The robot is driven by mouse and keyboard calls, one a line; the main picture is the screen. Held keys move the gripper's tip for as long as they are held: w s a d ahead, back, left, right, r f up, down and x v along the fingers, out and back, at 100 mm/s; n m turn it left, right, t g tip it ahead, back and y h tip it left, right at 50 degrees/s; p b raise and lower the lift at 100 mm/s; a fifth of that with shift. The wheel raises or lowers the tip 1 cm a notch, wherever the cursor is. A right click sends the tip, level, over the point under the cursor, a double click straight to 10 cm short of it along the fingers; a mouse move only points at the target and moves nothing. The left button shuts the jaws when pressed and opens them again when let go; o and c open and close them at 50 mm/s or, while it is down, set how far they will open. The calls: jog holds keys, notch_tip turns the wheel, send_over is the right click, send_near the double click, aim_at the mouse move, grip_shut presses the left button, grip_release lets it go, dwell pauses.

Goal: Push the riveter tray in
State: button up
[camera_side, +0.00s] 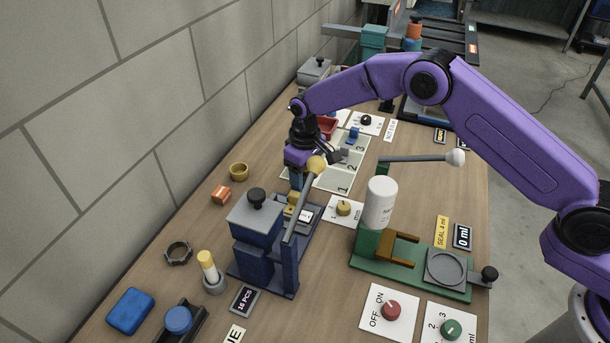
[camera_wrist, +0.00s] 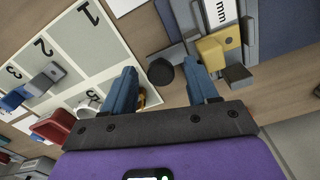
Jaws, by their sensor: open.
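The blue riveter (camera_side: 262,232) stands on the bench left of centre, with a lever that ends in a yellow ball (camera_side: 316,166). I take its tray to be the low blue-grey part at its far end, with a brass block (camera_wrist: 218,50) and a white "mm" label (camera_wrist: 218,12) in the wrist view. A black round knob (camera_wrist: 162,72) lies between my fingers in that picture. My gripper (camera_wrist: 161,88) is open and points down at the far end of the riveter; it also shows in the side view (camera_side: 297,182). No grip on anything shows. The lever and gripper partly hide the tray in the side view.
A numbered board (camera_side: 343,181) lies beyond and right of my gripper, with a red bin (camera_side: 327,126) near it. An orange block (camera_side: 221,195) and brass cup (camera_side: 239,170) lie left, by the wall.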

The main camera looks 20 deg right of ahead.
aim_at(290, 214)
grip_shut()
jog(key=s+a, duration=0.6)
jog(key=a, duration=0.1)
jog(key=shift+s, duration=0.4)
grip_release()
jog(key=shift+s, duration=0.1)
jog(key=shift+d, duration=0.1)
jog(key=shift+w+d, duration=0.1)
jog(key=shift+w, duration=0.1)
